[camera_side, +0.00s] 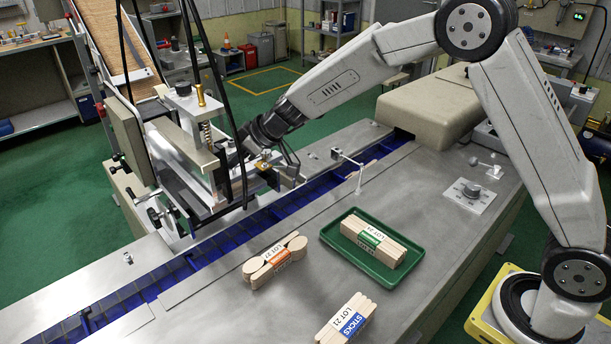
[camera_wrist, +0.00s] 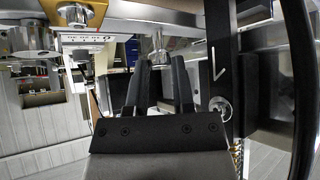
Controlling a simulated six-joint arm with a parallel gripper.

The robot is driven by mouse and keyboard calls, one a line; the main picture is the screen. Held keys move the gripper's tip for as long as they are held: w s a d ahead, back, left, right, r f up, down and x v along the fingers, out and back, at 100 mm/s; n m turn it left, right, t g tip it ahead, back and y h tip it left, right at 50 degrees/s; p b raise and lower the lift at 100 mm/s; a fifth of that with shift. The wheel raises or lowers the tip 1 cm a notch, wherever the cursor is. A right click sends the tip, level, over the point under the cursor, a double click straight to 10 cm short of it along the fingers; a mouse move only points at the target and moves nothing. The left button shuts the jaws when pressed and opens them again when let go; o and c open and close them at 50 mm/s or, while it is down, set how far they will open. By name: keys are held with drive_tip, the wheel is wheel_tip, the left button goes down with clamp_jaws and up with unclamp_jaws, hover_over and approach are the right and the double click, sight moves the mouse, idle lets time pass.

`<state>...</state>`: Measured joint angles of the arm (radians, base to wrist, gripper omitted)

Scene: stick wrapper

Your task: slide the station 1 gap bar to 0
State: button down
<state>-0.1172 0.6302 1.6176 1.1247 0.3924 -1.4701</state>
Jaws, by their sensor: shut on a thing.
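In the side view my gripper (camera_side: 234,154) reaches in at the right side of the wrapper station (camera_side: 190,145), close against its metal frame. In the wrist view the two dark fingers of my gripper (camera_wrist: 159,78) stand either side of a silver knob (camera_wrist: 160,52) and are shut on it. The knob hangs below a pale metal bar (camera_wrist: 135,10), which looks like the gap bar. A small white scale plate (camera_wrist: 88,40) with marks shows left of the fingers; its figures are too small to read. In the side view the station frame and black cables partly hide the grip.
A blue conveyor channel (camera_side: 285,203) runs below the station. Stick bundles lie on the metal deck (camera_side: 220,300), one in a green tray (camera_side: 402,275). Black cables (camera_side: 225,85) hang close to my gripper. A thin metal post (camera_side: 359,175) stands beside the channel.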

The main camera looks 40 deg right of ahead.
drive_tip(key=shift+a, duration=0.1)
drive_tip(key=shift+a, duration=0.7)
drive_tip(key=shift+r, duration=0.1)
drive_tip(key=shift+c, duration=2.3)
unclamp_jaws()
